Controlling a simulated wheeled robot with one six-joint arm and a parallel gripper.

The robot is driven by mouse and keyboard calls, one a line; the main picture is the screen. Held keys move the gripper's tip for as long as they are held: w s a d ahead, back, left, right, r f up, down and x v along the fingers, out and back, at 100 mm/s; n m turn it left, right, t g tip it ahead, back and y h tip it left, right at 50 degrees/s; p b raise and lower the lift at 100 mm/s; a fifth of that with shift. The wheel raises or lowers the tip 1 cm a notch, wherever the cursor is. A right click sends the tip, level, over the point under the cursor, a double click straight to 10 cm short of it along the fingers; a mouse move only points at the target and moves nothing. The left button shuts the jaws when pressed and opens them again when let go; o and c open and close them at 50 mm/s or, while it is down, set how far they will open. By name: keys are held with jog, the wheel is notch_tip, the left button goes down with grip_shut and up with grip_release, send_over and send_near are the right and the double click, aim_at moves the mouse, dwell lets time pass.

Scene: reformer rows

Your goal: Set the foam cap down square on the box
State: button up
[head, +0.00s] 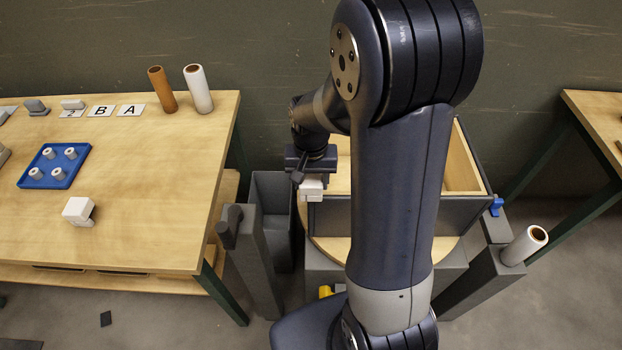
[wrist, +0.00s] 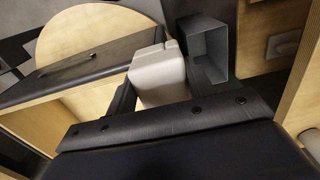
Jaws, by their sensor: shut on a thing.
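My gripper (head: 311,172) is shut on a white block, the foam cap (head: 312,190), beside my upright arm. In the wrist view the pale, rounded-edged cap (wrist: 157,80) sits between the two dark fingers of my gripper (wrist: 160,90), slightly tilted in the picture. An open grey-walled box with wooden inner faces (head: 462,165) stands to the right, partly hidden behind my arm. The cap is near its left side and appears held above the round wooden surface. The gap beneath the cap cannot be judged.
A round wooden top (head: 335,245) lies below, and a narrow grey bin (head: 272,190) stands left of it. The left table (head: 140,200) holds a blue tray (head: 32,182), a white block (head: 78,209) and two rolls. Another roll (head: 524,245) stands right.

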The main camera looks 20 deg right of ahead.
aim_at(311, 189)
jog(key=shift+f+b, duration=1.55)
jog(key=shift+f, duration=0.4)
jog(key=o, duration=1)
jog(key=shift+o, duration=0.2)
jog(key=shift+r, duration=0.15)
notch_tip(311, 189, up, 11)
jog(key=shift+f+p, duration=0.2)
jog(key=shift+p, duration=0.1)
